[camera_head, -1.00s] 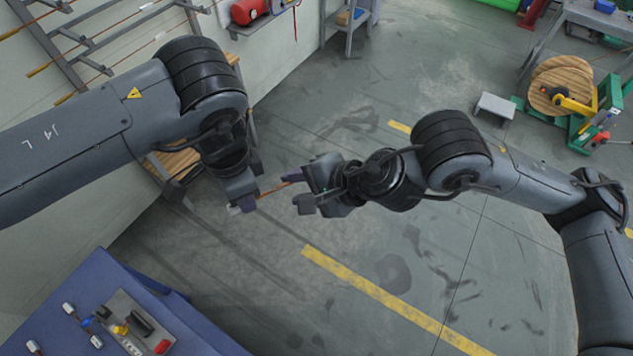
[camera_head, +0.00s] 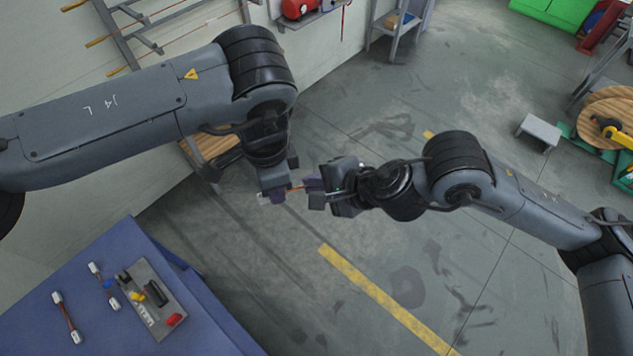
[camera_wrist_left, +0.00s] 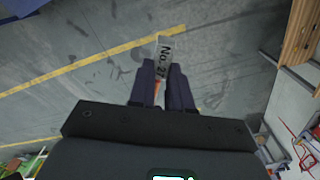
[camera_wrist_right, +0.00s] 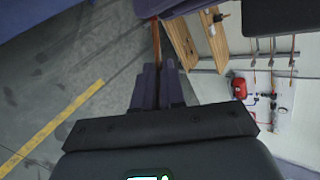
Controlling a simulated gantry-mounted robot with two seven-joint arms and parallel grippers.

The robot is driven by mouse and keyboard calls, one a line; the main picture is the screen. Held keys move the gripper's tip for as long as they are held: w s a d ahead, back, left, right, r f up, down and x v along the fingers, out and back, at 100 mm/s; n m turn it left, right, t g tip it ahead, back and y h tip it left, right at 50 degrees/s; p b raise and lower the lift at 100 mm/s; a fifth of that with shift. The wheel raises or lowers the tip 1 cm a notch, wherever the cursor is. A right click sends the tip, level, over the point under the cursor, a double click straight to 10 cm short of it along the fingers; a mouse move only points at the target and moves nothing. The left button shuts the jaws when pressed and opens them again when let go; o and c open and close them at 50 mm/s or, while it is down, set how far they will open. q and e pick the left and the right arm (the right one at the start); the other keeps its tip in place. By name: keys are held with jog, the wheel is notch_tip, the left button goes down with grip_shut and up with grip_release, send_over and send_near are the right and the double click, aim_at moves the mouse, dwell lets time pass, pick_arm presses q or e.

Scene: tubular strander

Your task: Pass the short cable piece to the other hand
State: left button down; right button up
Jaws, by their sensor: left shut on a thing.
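The short cable piece (camera_head: 297,187) is a thin orange-brown strand spanning the small gap between my two grippers. A pale tag marked "No. 27" (camera_wrist_left: 164,52) shows at its end beyond the left fingertips in the left wrist view. My left gripper (camera_head: 272,190) is shut on the piece near this tagged end. My right gripper (camera_head: 313,188) faces it from the right. In the right wrist view its fingers (camera_wrist_right: 158,85) are close together, with the strand (camera_wrist_right: 156,45) running in between their tips. The fingers hide that end of the piece.
A blue table (camera_head: 95,250) at the lower left holds cable samples with white ends (camera_head: 68,318) and a grey tray (camera_head: 150,300) of small tools. A wooden-topped stand (camera_head: 208,150) is behind the left gripper. Open floor lies below the hands.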

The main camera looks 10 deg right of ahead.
pick_arm(q)
jog(key=c, duration=1)
grip_release()
jog(key=shift+r, duration=0.1)
